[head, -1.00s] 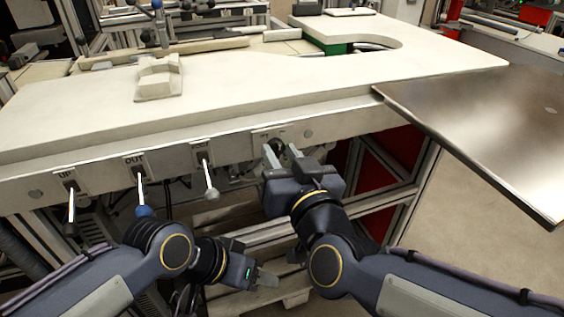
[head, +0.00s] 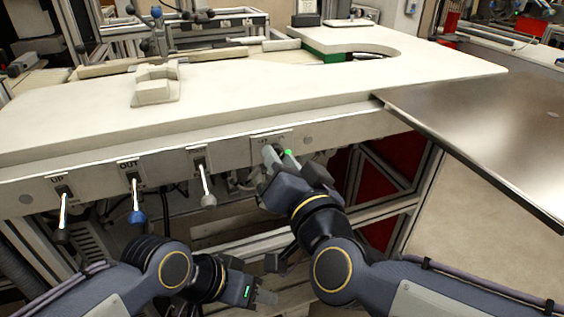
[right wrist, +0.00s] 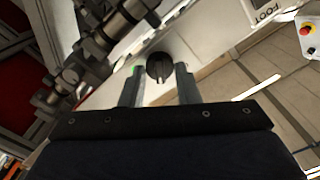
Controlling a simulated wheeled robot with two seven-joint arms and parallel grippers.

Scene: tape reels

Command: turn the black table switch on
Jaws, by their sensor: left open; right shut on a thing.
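The black table switch (right wrist: 159,67) is a round knob with a raised grip on the pale front panel. It shows between the two fingers of my right gripper (right wrist: 158,85) in the right wrist view. In the head view my right gripper (head: 279,157) is at the panel, shut on the switch, and mostly hides it. A small green glow (head: 288,152) shows beside its fingertip; it also shows at the left finger in the right wrist view (right wrist: 135,70). My left gripper (head: 270,280) is open and empty, low below the panel.
Levers labelled UP (head: 63,215), OUT (head: 135,200) and a third lever (head: 206,185) stick out of the panel left of the switch. A white worktop (head: 230,105) lies above. A metal sheet (head: 490,115) juts out at right.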

